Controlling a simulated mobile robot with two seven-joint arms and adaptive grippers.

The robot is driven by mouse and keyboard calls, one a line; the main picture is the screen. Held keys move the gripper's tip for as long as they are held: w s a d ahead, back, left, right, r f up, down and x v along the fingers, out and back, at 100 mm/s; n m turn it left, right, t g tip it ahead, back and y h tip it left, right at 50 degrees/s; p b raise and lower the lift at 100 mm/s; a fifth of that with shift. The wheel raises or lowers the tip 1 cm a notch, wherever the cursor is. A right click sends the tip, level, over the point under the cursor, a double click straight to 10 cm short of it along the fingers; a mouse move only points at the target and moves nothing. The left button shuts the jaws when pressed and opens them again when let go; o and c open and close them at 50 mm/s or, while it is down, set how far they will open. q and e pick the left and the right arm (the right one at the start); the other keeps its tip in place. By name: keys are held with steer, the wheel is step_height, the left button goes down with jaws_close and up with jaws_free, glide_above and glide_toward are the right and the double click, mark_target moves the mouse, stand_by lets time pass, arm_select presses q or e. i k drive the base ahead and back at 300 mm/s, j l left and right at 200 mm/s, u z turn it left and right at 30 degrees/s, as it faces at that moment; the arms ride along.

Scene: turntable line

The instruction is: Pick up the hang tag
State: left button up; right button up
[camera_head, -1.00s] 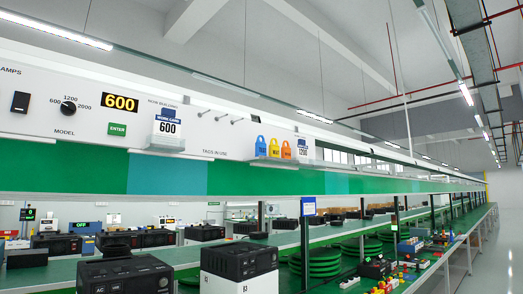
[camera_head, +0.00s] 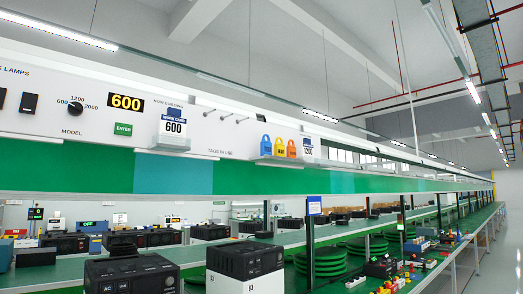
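Three hang tags stand side by side on a small ledge on the upper panel, right of the words "TAGS IN USE". They are a blue tag (camera_head: 266,146), a yellow tag (camera_head: 280,147) and an orange tag (camera_head: 291,149). Each has a loop-shaped top; their lettering is too small to read surely. Left of them, several thin pegs (camera_head: 224,116) stick out from the panel with nothing hanging on them. Neither of my grippers shows in the view.
A "600" card (camera_head: 173,130) and a "1200" card (camera_head: 307,149) stand on the panel. A dial (camera_head: 76,108) and a green ENTER button (camera_head: 123,129) are at left. Below, black-topped power units (camera_head: 244,258) stand on the green bench beside green round stacks (camera_head: 327,262).

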mark_target(266, 146)
steer(key=i+l+u, duration=0.15)
steer(key=u, duration=0.3)
steer(key=i+l+u, duration=0.15)
steer(key=u, duration=0.3)
steer(key=i+l+u, duration=0.15)
steer(key=l, duration=0.2)
steer(key=l+u, duration=0.15)
steer(key=l, duration=0.2)
steer(key=i+l+u, duration=0.1)
steer(key=l, duration=0.25)
steer(key=i+l, duration=0.1)
steer(key=l, duration=0.4)
steer(key=i+l+u, duration=0.1)
steer(key=l, duration=0.35)
steer(key=i+l, duration=0.1)
steer(key=l, duration=0.4)
steer(key=i+l+u, duration=0.15)
steer(key=l, duration=0.35)
steer(key=k, duration=0.05)
